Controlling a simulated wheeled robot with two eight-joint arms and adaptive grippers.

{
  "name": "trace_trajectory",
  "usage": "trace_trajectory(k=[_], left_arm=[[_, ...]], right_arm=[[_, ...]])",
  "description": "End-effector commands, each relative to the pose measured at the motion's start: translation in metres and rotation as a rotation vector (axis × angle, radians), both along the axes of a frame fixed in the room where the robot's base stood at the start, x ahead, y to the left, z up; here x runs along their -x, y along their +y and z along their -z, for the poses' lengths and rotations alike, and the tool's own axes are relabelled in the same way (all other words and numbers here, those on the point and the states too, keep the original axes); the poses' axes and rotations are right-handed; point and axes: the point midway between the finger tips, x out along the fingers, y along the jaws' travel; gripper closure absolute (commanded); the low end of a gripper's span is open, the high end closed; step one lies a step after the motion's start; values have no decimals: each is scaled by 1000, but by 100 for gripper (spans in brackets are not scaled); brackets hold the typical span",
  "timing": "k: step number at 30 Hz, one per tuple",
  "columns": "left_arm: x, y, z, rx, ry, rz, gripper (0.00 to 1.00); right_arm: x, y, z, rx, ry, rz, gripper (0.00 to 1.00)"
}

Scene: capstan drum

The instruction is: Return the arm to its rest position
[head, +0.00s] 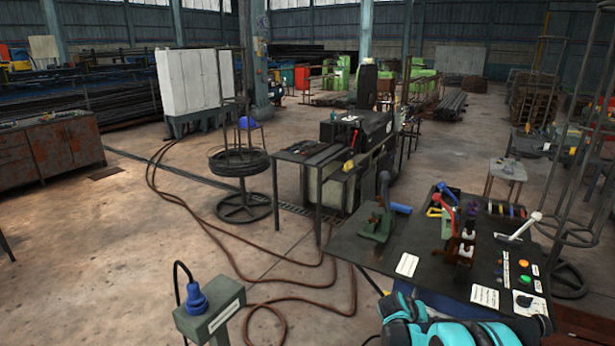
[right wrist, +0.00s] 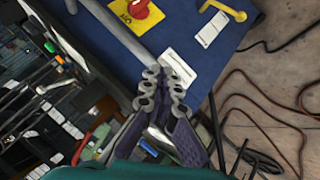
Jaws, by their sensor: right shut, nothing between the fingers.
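My right arm (head: 430,325), teal and black, comes in low at the bottom right of the head view, in front of the near edge of the dark workbench (head: 400,238). Its gripper cannot be made out in that view. In the right wrist view my right gripper (right wrist: 163,88) has its grey ridged fingertips together with nothing between them. Beyond the fingers is a blue surface (right wrist: 210,72) with a white label (right wrist: 178,68), a red knob (right wrist: 135,10) on a yellow plate and a yellow handle (right wrist: 225,8). My left gripper is not in view.
The bench carries a green vise-like tool (head: 377,222), red- and blue-handled tools, a white lever (head: 520,228) and coloured buttons (head: 525,263). A grey post with a blue plug (head: 196,298) stands at the front left.

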Motion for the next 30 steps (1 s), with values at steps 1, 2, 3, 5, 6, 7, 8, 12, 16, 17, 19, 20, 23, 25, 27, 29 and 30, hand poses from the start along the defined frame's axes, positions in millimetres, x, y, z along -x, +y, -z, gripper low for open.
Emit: trace_trajectory(k=[1,2,3,5,6,7,8,12,16,17,19,20,23,25,27,29,30], left_arm=[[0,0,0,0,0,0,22],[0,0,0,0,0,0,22],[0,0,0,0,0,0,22],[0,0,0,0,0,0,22],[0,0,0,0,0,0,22],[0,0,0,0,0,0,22],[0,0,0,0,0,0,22],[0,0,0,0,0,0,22],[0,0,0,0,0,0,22],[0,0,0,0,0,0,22],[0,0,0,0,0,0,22],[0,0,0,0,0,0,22],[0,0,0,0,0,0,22],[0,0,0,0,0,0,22],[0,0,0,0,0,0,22],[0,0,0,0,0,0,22],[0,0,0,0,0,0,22]], right_arm=[[13,10,-21,-27,-2,-15,100],[19,15,-32,-44,-2,-25,100],[30,23,-45,-67,-2,-38,100],[46,35,-65,-101,-4,-58,100],[59,43,-76,-124,-5,-71,100],[68,49,-84,-142,-6,-81,100],[78,55,-92,-158,-7,-91,100],[127,82,-121,-238,-16,-135,100],[176,107,-138,-310,-25,-177,100],[187,112,-140,-326,-28,-187,100],[214,126,-144,-365,-34,-209,100],[226,131,-144,-381,-37,-218,100],[262,148,-143,-435,-47,-248,100],[283,158,-139,-467,-55,-265,100],[300,166,-135,-493,-60,-280,100],[310,172,-132,-512,-64,-290,100],[316,175,-129,-522,-67,-295,100]])
